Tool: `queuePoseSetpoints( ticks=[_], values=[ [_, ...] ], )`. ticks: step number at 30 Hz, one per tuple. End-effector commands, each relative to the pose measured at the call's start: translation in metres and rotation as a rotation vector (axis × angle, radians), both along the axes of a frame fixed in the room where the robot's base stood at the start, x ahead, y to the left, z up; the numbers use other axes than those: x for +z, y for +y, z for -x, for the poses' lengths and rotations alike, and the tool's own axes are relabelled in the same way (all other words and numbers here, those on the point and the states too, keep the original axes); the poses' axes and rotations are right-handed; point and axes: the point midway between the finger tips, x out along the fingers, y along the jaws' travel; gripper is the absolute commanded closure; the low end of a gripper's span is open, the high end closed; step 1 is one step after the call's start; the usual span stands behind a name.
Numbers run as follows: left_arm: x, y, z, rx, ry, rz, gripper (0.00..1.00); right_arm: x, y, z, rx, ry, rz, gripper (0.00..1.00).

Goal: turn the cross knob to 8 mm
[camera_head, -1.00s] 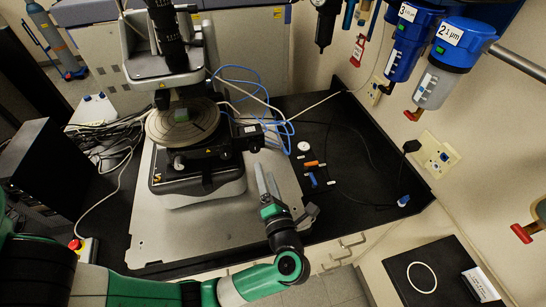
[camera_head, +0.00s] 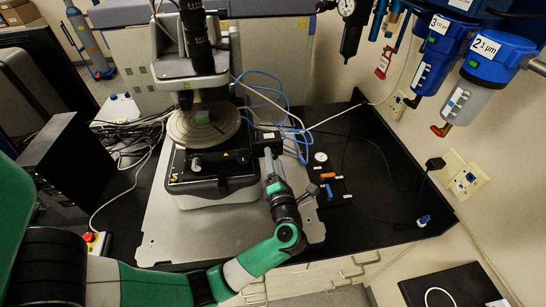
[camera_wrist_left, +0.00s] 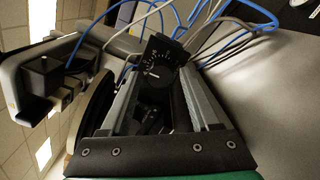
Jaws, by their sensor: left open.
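The profiler's round stage (camera_head: 204,124) sits on a black base (camera_head: 212,170). A black block (camera_head: 266,139) sticks out from the stage's right side. In the left wrist view, a black cross knob (camera_wrist_left: 156,76) with white scale marks shows on a dark plate, ahead of and between my fingers. My left gripper (camera_head: 269,160) points at this block from the front, its fingertips close to it. The same gripper (camera_wrist_left: 160,84) is open and empty in the wrist view. I cannot tell whether a finger touches the knob, or read its setting. My right gripper is not in view.
Blue cables (camera_head: 292,122) run close behind the block. Small tools and a gauge (camera_head: 321,157) lie on the black bench to the right. The microscope column (camera_head: 196,40) rises behind the stage. The metal base plate (camera_head: 180,235) is clear in front.

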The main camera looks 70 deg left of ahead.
Motion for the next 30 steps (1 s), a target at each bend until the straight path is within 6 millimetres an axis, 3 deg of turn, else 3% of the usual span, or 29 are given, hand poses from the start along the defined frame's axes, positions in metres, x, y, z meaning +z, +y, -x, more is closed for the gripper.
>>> queuePoseSetpoints(
  ticks=[25,30],
  values=[
    [-0.0002,0.0068,-0.0015,0.000,0.001,0.001,0.38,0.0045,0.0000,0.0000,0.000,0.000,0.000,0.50],
    [-0.0002,0.0067,-0.0014,-0.001,0.000,0.001,0.66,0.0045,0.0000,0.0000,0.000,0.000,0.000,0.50]
  ],
)
